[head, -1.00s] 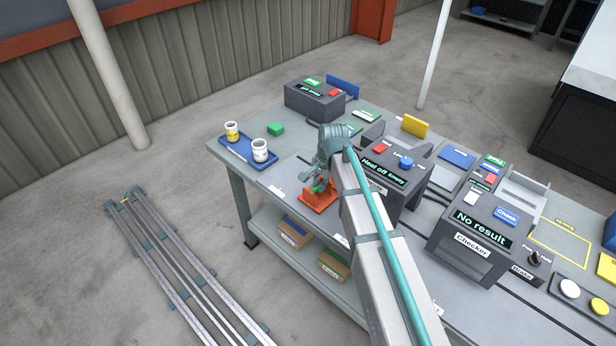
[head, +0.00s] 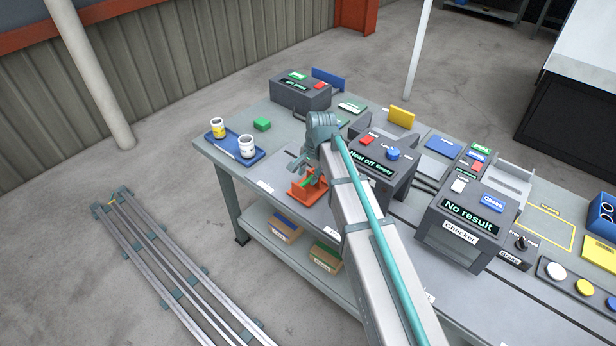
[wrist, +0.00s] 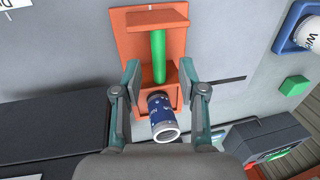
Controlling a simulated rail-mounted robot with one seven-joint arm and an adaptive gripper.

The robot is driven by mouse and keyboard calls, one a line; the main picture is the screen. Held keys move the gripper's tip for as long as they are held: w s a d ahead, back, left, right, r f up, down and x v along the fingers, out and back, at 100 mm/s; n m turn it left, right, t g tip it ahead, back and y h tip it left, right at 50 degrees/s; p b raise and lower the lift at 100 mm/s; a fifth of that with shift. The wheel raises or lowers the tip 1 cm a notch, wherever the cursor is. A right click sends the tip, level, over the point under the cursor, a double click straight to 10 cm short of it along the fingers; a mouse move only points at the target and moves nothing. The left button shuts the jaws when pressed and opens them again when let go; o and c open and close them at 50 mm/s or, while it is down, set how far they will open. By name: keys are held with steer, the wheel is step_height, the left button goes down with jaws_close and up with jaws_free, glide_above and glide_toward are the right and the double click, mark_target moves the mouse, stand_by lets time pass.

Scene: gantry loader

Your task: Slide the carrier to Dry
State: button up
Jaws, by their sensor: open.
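The orange carrier (head: 300,194) sits on the grey bench, left of the dark machine reading "Heat off empty" (head: 392,170). In the wrist view the carrier (wrist: 127,28) has a green upright bar (wrist: 159,58). A blue cup-like cylinder (wrist: 158,108) with a white rim is at its lower end. My gripper (wrist: 167,82) is open, with one finger on each side of the green bar and a gap to it. In the head view my gripper (head: 308,165) is over the carrier and partly hides it. A Dry label cannot be made out.
A blue tray (head: 228,153) with two cups stands left, near a green block (head: 262,124). A dark box with green and red buttons (head: 300,95) is behind. The checker (head: 465,225) stands right, reading "No result". Bare bench lies in front of the carrier.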

step_height(320, 180, up, 10)
steer(key=s+d, duration=0.1)
steer(key=shift+s+d, duration=0.15)
steer(key=shift+d, duration=0.2)
